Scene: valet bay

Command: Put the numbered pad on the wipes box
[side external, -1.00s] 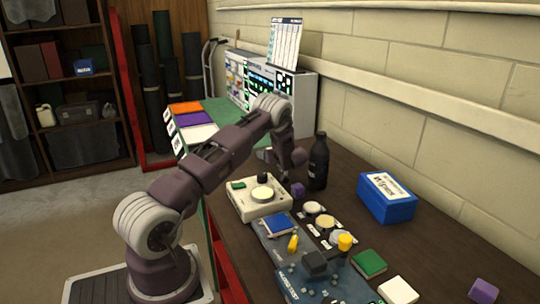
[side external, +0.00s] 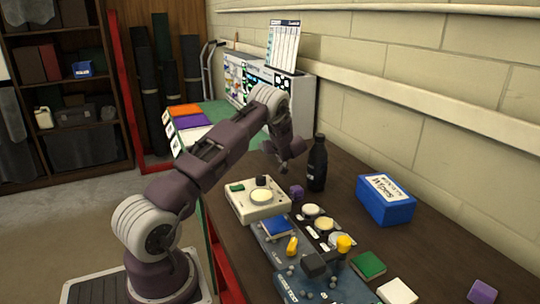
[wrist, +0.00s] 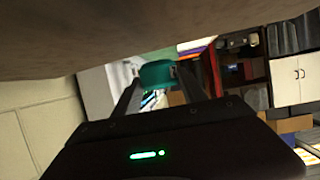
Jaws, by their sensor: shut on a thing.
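The wipes box (side external: 385,212) is blue with a white lettered label on top. It stands on the right side of the dark bench, near the wall, in the side view. My gripper (side external: 284,170) is above the bench, left of the dark bottle and well apart from the wipes box. In the wrist view my gripper (wrist: 158,82) is shut on a small teal thing (wrist: 157,72) between its fingertips. No number shows on it, so I cannot tell whether it is the numbered pad. The held thing is not clear in the side view.
A dark bottle (side external: 317,165) stands between my gripper and the wipes box. Bare bench lies around the wipes box.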

